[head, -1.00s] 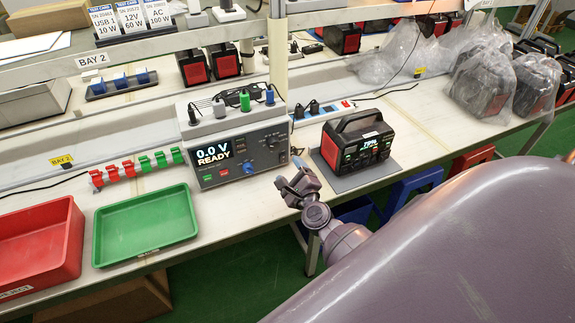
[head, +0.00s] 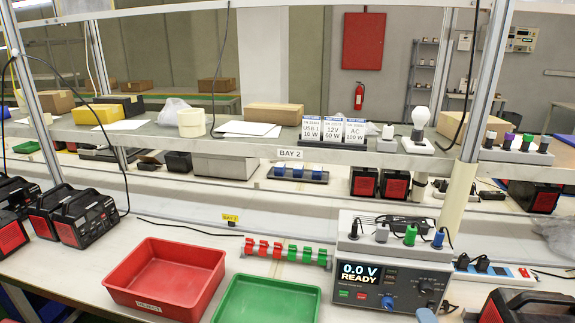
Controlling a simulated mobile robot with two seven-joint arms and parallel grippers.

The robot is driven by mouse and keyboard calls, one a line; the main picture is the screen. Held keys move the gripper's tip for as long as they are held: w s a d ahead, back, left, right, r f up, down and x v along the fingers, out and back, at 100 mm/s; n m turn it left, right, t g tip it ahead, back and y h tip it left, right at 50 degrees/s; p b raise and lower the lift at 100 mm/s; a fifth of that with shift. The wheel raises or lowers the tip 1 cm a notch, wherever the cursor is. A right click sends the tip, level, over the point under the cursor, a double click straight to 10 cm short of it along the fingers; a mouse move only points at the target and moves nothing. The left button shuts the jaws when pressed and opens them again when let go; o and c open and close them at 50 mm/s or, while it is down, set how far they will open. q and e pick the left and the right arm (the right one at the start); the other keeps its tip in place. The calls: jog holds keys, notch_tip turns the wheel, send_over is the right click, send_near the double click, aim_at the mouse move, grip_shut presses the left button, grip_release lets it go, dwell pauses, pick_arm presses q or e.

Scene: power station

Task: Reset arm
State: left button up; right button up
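Only a small grey tip of my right gripper (head: 427,315) shows at the bottom edge of the head view, in front of the grey tester (head: 372,285). The rest of that arm is below the picture, and I cannot tell whether the gripper is open or shut. My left gripper is not in view. The tester's display reads "0.0 V READY". A black and red power station (head: 525,308) is at the bottom right corner, partly cut off.
A red tray (head: 165,275) and a green tray (head: 265,300) sit left of the tester. Red and green clips (head: 287,252) stand behind them. Several power stations (head: 75,218) are at far left. A shelf (head: 225,140) spans above the bench. A lit bulb (head: 420,118) is on it.

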jog(key=s+a+f+n+g, duration=0.2)
jog(key=s+f+n+g, duration=0.1)
jog(key=s+n, duration=0.6)
jog(key=s+a+f+n+g, duration=0.2)
jog(key=s+f+n, duration=0.3)
jog(key=s+n, duration=0.5)
jog(key=shift+s+f+g, duration=0.15)
jog(key=shift+s+g, duration=0.15)
jog(key=shift+g, duration=0.2)
jog(key=shift+a, duration=0.1)
jog(key=shift+c, duration=0.4)
